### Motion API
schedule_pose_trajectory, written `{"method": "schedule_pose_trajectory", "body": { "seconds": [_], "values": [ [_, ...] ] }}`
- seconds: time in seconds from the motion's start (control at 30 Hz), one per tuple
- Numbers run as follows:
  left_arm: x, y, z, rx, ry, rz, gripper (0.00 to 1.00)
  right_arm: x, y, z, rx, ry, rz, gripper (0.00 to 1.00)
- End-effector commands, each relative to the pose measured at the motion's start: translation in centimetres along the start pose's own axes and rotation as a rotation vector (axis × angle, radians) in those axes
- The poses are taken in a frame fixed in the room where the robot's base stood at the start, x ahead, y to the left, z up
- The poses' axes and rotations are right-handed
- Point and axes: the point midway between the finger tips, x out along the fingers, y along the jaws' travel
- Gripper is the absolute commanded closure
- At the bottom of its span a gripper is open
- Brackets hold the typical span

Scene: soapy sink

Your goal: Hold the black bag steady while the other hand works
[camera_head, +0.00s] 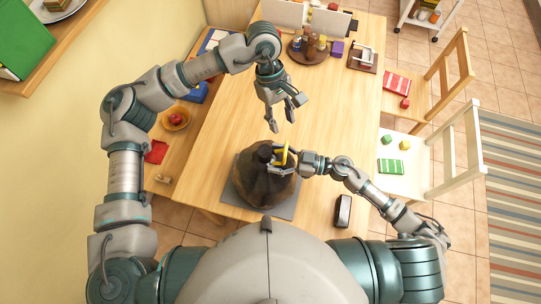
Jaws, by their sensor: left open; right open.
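The black bag (262,186) sits on a grey mat (235,198) on the wooden table, near my body. It looks dark brown-black and rounded, with a dark knob-like top and a yellow piece beside it. My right gripper (279,158) is at the bag's top, around or beside the yellow piece (284,152). Its fingers are open, and I cannot tell whether they touch the bag. My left gripper (282,125) is open and empty above the table, beyond the bag, with its fingers pointing down.
A round tray with bottles (308,48), a purple box (337,48) and a small dark stand (362,58) are at the table's far end. Chairs (455,150) stand along the right side. The table's middle right is clear.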

Motion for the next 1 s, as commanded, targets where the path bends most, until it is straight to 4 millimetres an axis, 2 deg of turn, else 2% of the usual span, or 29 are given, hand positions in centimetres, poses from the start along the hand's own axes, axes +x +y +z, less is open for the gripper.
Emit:
{"method": "schedule_pose_trajectory", "body": {
  "seconds": [0.13, 0.4, 0.7, 1.0],
  "values": [
    [-0.2, -0.7, -0.5, 0.0, -0.005, 0.006, 0.58, 1.5, -0.1, -0.1, -0.002, -0.005, -0.001, 0.26],
    [-0.5, -1.9, -1.2, 0.003, -0.01, 0.014, 0.58, 2.7, -0.4, -0.1, -0.006, -0.014, -0.002, 0.26],
    [-0.2, -0.7, -0.5, 0.001, -0.005, 0.006, 0.58, 1.6, -0.2, 0.0, 0.001, -0.006, -0.002, 1.0],
    [-0.1, -0.5, -0.4, 0.0, -0.003, 0.004, 0.58, 1.3, -0.1, 0.2, 0.0, -0.009, 0.0, 1.0]
  ]
}}
